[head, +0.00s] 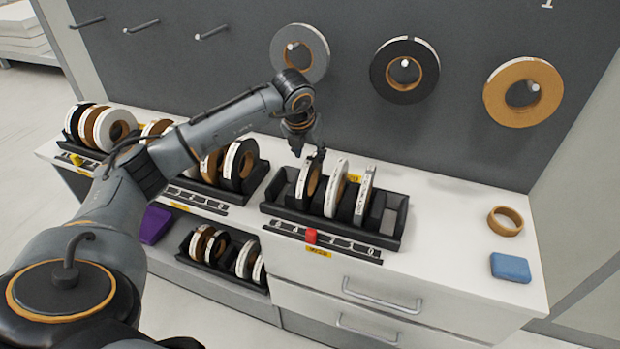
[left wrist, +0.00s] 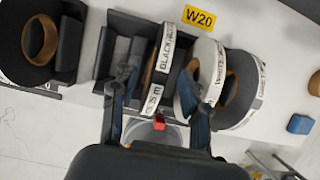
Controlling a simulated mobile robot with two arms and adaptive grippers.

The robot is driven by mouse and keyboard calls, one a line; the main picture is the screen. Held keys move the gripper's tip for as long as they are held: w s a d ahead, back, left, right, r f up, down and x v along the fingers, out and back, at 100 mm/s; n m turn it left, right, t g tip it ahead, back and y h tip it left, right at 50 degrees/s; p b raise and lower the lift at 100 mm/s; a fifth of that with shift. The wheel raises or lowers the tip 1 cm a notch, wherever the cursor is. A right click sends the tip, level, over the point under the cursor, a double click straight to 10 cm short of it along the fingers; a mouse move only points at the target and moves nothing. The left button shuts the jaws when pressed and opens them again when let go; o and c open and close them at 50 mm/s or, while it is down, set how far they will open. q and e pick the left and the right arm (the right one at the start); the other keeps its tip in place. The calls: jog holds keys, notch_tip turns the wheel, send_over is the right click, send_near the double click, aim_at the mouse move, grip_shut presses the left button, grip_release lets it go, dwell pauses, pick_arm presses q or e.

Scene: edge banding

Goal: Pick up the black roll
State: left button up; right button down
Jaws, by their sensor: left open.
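The black roll (head: 305,184) stands on edge at the left end of the right-hand rack (head: 392,243). Its white rim label reads "BLACK" in the left wrist view (left wrist: 163,58). My left gripper (head: 307,154) is open over the top of this roll. In the left wrist view its two fingers (left wrist: 158,88) are spread, with the black roll's rim between them. The right finger overlaps the neighbouring white-labelled roll (left wrist: 203,62). Contact with the rolls cannot be told. My right gripper is not in view.
More rolls stand in the left racks (head: 240,165) and on the lower shelf (head: 215,252). Three rolls hang on the wall, one of them dark (head: 405,70). A tan ring (head: 505,221) and a blue block (head: 510,267) lie on the right counter, with free room around them.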

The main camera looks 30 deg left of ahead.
aim_at(312, 166)
pick_arm(q)
jog(key=shift+w+f, duration=0.2)
jog(key=shift+f, duration=0.45)
jog(key=shift+f+p, duration=0.3)
jog(key=shift+p, duration=0.1)
jog(key=p+x, duration=0.1)
jog(key=x, duration=0.2)
jog(key=shift+d+f+p, duration=0.1)
jog(key=shift+f+p, duration=0.25)
jog(key=shift+p, duration=0.05)
jog(key=shift+w+f, duration=0.15)
jog(key=shift+f, duration=0.4)
jog(key=shift+r, duration=0.1)
grip_shut()
